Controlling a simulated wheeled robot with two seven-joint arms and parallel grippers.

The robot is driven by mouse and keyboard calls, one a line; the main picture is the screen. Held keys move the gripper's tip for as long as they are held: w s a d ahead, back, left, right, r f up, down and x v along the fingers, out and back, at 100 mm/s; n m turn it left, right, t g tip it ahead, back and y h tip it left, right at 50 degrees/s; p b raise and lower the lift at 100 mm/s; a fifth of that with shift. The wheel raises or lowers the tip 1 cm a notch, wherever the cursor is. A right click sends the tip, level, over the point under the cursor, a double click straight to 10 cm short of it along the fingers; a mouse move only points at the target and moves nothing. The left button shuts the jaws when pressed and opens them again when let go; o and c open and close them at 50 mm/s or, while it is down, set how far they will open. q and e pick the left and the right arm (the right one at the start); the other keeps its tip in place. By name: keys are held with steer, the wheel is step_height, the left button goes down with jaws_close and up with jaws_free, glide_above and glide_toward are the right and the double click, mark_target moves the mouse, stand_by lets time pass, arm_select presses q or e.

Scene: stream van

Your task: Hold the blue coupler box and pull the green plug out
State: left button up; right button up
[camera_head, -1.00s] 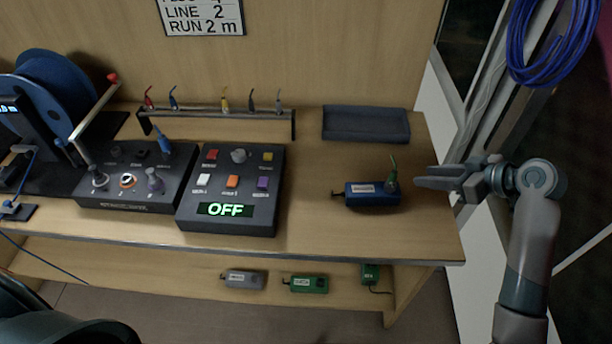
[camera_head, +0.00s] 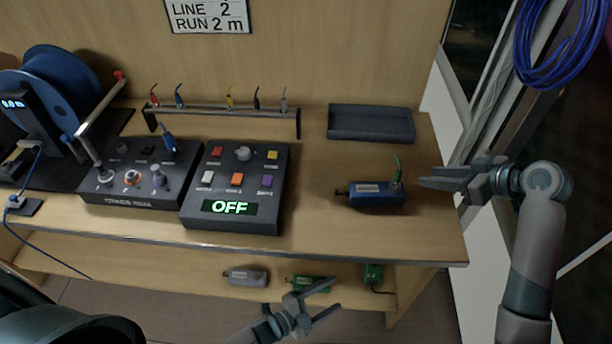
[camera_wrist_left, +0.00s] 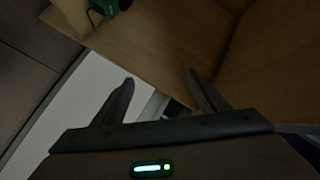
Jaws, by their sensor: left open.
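The blue coupler box (camera_head: 372,194) lies on the bench top at the right, with a pale label on it. The green plug (camera_head: 397,173) stands upright at the box's right end, its thin tip pointing up. My right gripper (camera_head: 424,179) is just right of the plug, fingers pointing left at it; it appears apart from the plug and its fingers look parted. My left gripper (camera_head: 333,300) is open and empty, low in front of the bench's lower shelf. Its two fingers also show in the left wrist view (camera_wrist_left: 160,85), with nothing between them.
Green boxes (camera_head: 312,281) and a grey box (camera_head: 246,275) sit on the lower shelf. A dark tray (camera_head: 371,124) lies behind the blue box. A control panel (camera_head: 236,187) reading OFF stands left. The bench's front edge (camera_head: 330,255) lies above my left gripper.

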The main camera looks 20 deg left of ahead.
arm_select(q)
steer(key=s+d+r+m+g+h, duration=0.2)
steer(key=d+r+m+g+h, duration=0.25)
steer(key=r+m, duration=0.35)
steer(key=s+d+r+m+g+h, duration=0.25)
steer(key=d+r+m+h, duration=0.3)
steer(key=r, duration=0.45)
steer(key=s+d+r+m+g+h, duration=0.2)
steer(key=d+r+m+g+h, duration=0.2)
steer(key=r+m, duration=0.5)
steer(key=w+a+r+m+g+y, duration=0.2)
steer(key=w+r+m+g+y, duration=0.25)
steer(key=w+r+m, duration=0.9)
steer(key=w+a+f+n+t+y, duration=0.1)
steer(key=w+a+f+t+y, duration=0.1)
steer(key=a, duration=0.6)
steer(key=w+a+f+n+t+y, duration=0.1)
steer(key=w+a+f+t+y, duration=0.1)
steer(key=w+a+f, duration=0.3)
steer(key=w+a+f+n+t+y, duration=0.2)
steer(key=w+a+f+t, duration=0.1)
steer(key=a, duration=0.9)
steer(key=shift+w+a+f+t, duration=0.25)
steer(key=shift+w+f, duration=0.1)
steer(key=shift+w, duration=0.2)
steer(key=shift+d, duration=0.2)
